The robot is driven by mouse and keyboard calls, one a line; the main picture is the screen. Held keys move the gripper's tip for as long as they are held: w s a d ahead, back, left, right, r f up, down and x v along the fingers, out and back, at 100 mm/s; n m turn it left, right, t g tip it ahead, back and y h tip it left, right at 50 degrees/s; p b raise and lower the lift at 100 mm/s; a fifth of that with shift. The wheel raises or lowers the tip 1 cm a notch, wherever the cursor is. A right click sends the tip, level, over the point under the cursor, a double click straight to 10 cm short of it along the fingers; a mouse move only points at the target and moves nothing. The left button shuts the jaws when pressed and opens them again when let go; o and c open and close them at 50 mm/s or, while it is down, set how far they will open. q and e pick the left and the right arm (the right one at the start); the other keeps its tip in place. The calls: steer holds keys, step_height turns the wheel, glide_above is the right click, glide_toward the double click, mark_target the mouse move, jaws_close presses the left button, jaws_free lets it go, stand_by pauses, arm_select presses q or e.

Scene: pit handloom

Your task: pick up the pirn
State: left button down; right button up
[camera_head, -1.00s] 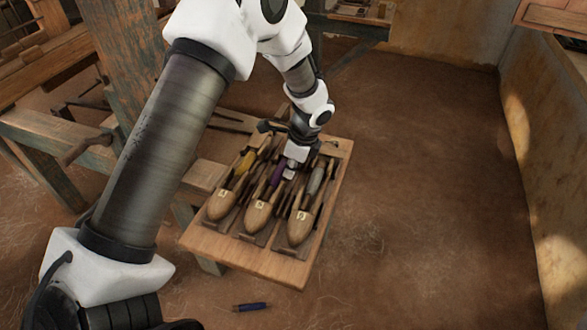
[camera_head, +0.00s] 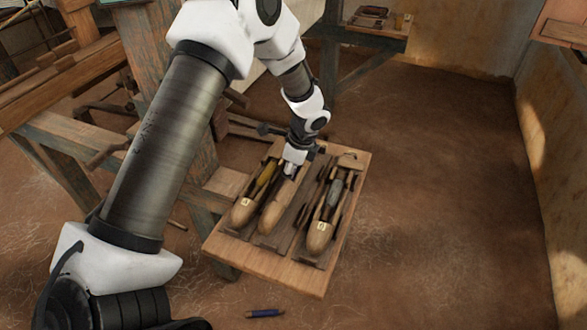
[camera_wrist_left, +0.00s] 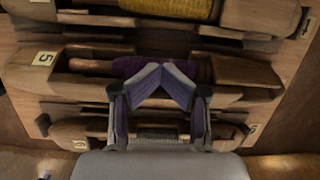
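Three wooden shuttles lie side by side on a wooden tray (camera_head: 262,262). The middle shuttle (camera_head: 272,217) now looks tilted to its left, with a bare wooden side showing. Its purple pirn (camera_wrist_left: 131,66) shows in the left wrist view behind my fingers. The yellow pirn (camera_head: 266,173) is in the left shuttle (camera_head: 241,212), the grey pirn (camera_head: 334,192) in the right one (camera_head: 319,236). My left gripper (camera_head: 289,175) is at the far part of the middle shuttle. In the wrist view its fingertips (camera_wrist_left: 161,72) meet, touching or close to the purple pirn. My right gripper is not in view.
Loom timbers (camera_head: 165,85) stand close on the left of the tray. A small dark blue rod (camera_head: 265,313) lies on the floor in front. A bench (camera_head: 365,30) stands at the back. The floor (camera_head: 440,200) to the right is clear.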

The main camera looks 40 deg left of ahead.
arm_select(q)
steer(key=shift+s+a+f, duration=0.25)
steer(key=shift+a+f, duration=0.05)
steer(key=shift+f, duration=0.25)
steer(key=shift+s+a+f, duration=0.25)
steer(key=shift+f, duration=0.25)
steer(key=c, duration=1.9)
jaws_free()
steer(key=shift+a, duration=0.1)
steer(key=shift+o, duration=0.2)
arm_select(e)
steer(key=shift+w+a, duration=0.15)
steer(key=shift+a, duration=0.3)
arm_select(q)
steer(key=shift+w, duration=0.1)
jaws_close()
steer(key=shift+w+r, duration=0.1)
steer(key=shift+r, duration=0.05)
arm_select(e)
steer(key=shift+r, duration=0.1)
